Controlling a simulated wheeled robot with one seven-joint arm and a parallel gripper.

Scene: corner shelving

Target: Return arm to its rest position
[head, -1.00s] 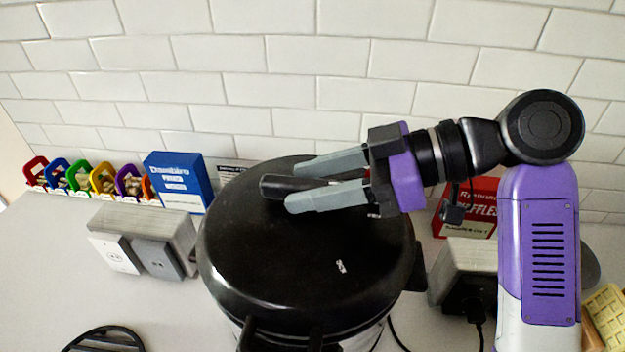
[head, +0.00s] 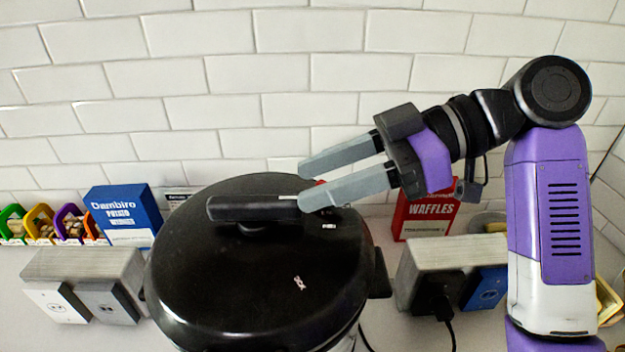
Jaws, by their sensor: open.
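My gripper (head: 302,186) is open, with two grey fingers pointing left above the right part of a black lid. No object shows between the fingers. The black round lid (head: 215,275) covers a large pot on the counter. Its dark bar handle (head: 245,208) lies to the left of my fingertips. The lower fingertip overlaps the handle's right end in the picture; I cannot tell whether they touch. My arm (head: 548,220) is bent at its black joint on the right side of the view.
A blue potato box (head: 125,215) and small coloured bins (head: 40,222) stand at the left. A red waffles box (head: 425,212) stands behind the right. Grey outlet blocks (head: 85,265) flank the pot.

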